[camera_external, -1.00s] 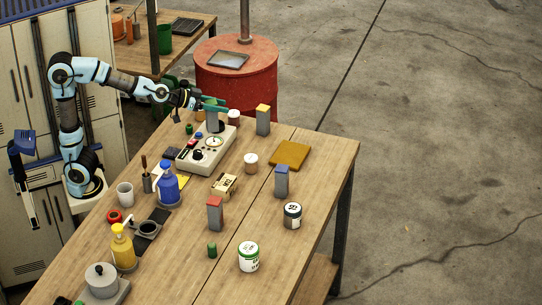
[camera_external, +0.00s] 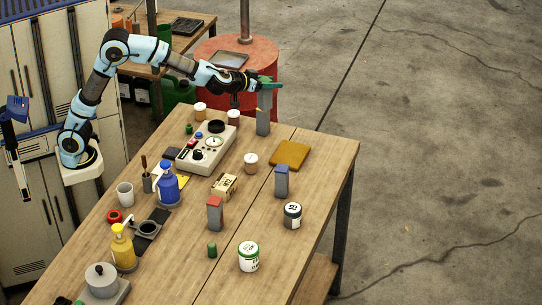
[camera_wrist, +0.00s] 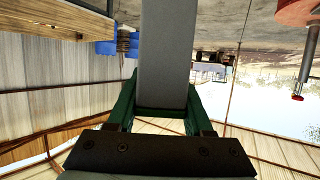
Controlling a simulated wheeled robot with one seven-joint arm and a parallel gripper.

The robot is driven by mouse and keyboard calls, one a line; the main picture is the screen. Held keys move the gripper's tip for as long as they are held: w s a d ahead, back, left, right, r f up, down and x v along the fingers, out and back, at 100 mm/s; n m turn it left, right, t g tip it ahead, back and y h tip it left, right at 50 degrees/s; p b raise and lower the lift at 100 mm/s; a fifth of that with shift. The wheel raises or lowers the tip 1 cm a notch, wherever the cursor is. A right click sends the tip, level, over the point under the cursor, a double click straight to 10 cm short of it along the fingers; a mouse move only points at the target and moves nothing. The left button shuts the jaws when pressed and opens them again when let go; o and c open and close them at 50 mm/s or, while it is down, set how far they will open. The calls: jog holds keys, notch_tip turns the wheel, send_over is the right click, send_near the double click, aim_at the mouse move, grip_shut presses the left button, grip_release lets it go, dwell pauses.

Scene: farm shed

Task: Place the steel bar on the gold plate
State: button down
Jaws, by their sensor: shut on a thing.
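My gripper (camera_external: 266,84) has green fingers and is shut on the grey steel bar (camera_external: 265,99), which hangs down upright from it, above the far end of the workbench. In the wrist view the steel bar (camera_wrist: 163,50) stands between the two green fingers. The gold plate (camera_external: 290,154) is a flat yellow-brown square lying on the bench, nearer the camera and slightly right of the bar. Nothing lies on the plate.
A meter box (camera_external: 208,147) stands left of the plate. A blue-topped block (camera_external: 282,181), a red-topped block (camera_external: 215,214), a small carton (camera_external: 224,186) and several jars and bottles stand nearby. The bench's right edge is just beyond the plate.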

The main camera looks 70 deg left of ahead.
jog(key=w+d+f+n+y+p, duration=0.2)
jog(key=w+d+f+p, duration=0.3)
jog(key=d, duration=0.4)
jog(key=shift+g, duration=0.3)
jog(key=f+p, duration=0.1)
jog(key=f, duration=0.2)
jog(key=f+p, duration=0.1)
jog(key=f, duration=0.3)
jog(key=f+p, duration=0.1)
jog(key=f, duration=0.3)
jog(key=shift+s, duration=0.3)
jog(key=shift+f, duration=0.15)
jog(key=shift+f, duration=0.15)
jog(key=shift+c, duration=1.5)
grip_release()
